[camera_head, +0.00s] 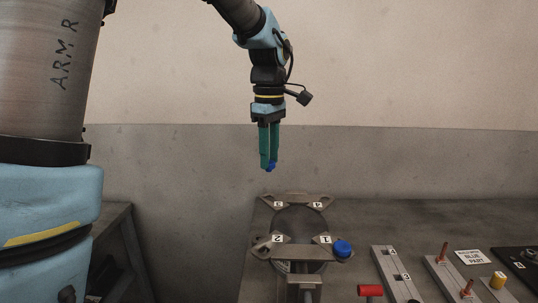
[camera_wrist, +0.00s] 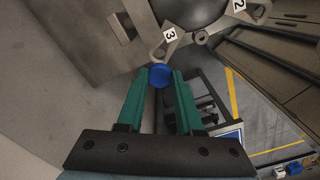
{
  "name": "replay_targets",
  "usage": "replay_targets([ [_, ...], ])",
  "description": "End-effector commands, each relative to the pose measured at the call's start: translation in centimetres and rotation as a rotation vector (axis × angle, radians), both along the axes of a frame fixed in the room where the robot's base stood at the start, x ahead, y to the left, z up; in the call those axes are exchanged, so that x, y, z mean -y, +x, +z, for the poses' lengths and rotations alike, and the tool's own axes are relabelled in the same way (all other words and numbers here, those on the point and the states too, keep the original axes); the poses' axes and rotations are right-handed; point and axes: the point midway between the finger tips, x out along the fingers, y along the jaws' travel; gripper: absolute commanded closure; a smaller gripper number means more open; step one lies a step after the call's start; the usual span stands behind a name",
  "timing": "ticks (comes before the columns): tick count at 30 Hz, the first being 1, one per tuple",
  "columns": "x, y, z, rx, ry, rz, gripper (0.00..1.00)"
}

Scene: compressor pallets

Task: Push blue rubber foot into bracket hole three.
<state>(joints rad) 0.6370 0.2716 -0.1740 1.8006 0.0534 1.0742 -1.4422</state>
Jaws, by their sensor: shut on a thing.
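My gripper (camera_head: 268,167) hangs pointing down above the back of the round compressor base and is shut on a small blue rubber foot (camera_head: 272,167). In the wrist view the blue foot (camera_wrist: 159,76) sits between the green fingertips (camera_wrist: 160,80). The bracket marked 3 (camera_head: 279,204) is at the back left of the base, below my gripper, with clear space between in the head view. In the wrist view bracket three (camera_wrist: 165,46) appears just beyond the foot. The foot partly overlaps its end there, and I cannot tell the hole's exact alignment.
Another blue foot (camera_head: 342,249) sits at the bracket marked 1. Brackets 2 (camera_head: 277,239) and 4 (camera_head: 317,205) look bare. A red-handled clamp (camera_head: 370,291), grey rails (camera_head: 394,275), red posts and a yellow part (camera_head: 497,281) stand right. The wall rises behind the bench.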

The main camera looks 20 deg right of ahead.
Motion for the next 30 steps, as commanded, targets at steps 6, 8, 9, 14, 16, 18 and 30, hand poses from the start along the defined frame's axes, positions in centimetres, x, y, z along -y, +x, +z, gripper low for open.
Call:
replay_targets([
  [6, 0.0, 0.0, 0.0, 0.000, 0.000, 0.000, 1.00],
  [8, 0.0, 0.0, 0.0, 0.000, 0.000, 0.000, 1.00],
  [9, 0.0, 0.0, 0.0, 0.001, 0.001, 0.000, 1.00],
  [14, 0.1, -0.1, -0.7, 0.002, 0.001, 0.001, 1.00],
  [16, 0.1, -0.1, -1.1, 0.001, 0.002, 0.000, 1.00],
  [18, 0.1, -0.1, -1.7, 0.001, 0.002, 0.000, 1.00],
  [30, 0.1, -0.1, -5.3, 0.001, 0.002, 0.000, 1.00],
])
